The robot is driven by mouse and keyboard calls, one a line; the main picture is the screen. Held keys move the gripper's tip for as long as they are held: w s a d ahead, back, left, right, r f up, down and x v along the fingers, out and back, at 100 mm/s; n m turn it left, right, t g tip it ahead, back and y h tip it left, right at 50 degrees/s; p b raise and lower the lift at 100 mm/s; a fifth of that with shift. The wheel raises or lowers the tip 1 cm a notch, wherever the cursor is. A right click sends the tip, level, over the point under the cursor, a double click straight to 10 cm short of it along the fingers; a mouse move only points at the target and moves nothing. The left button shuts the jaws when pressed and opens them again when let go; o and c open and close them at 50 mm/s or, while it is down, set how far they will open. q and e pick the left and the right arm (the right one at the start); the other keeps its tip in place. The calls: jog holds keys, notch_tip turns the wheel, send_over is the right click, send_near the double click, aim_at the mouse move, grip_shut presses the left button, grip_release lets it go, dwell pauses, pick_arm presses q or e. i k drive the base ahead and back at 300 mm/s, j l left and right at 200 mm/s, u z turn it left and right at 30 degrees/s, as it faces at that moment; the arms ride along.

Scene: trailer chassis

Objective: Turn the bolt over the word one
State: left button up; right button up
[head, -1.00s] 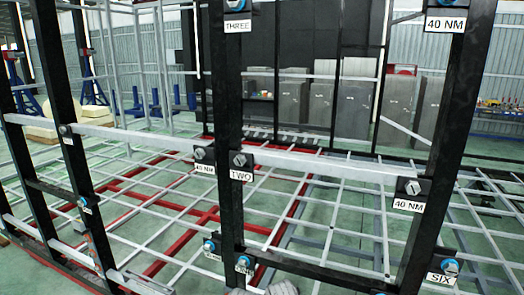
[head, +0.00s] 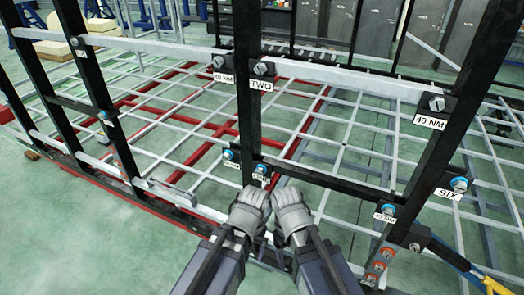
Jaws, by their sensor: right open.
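A bolt with a blue ring (head: 261,170) sits on the black frame at the foot of the middle upright. A small white label (head: 259,178) is just under it, too small and partly covered to read for sure. No label clearly reads ONE. My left gripper (head: 256,197) and my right gripper (head: 285,198) are side by side at the bottom middle, just below this bolt in the picture. The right gripper is open and empty. The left gripper's jaws are seen from behind, so their opening is hidden. Neither visibly touches the bolt.
Other bolts are marked TWO (head: 264,69), SIX (head: 459,185) and 40 NM (head: 436,103). Another blue-ringed bolt (head: 229,154) is just left of the middle upright (head: 247,110). A lower black crossbar (head: 325,182) runs right. A yellow tool (head: 494,285) is at the lower right.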

aim_at(260, 169)
jog(key=k+j+z, duration=0.2)
jog(key=z, duration=0.15)
jog(key=k+j+z, duration=0.2)
jog(key=z, duration=0.15)
jog(key=k, duration=0.05)
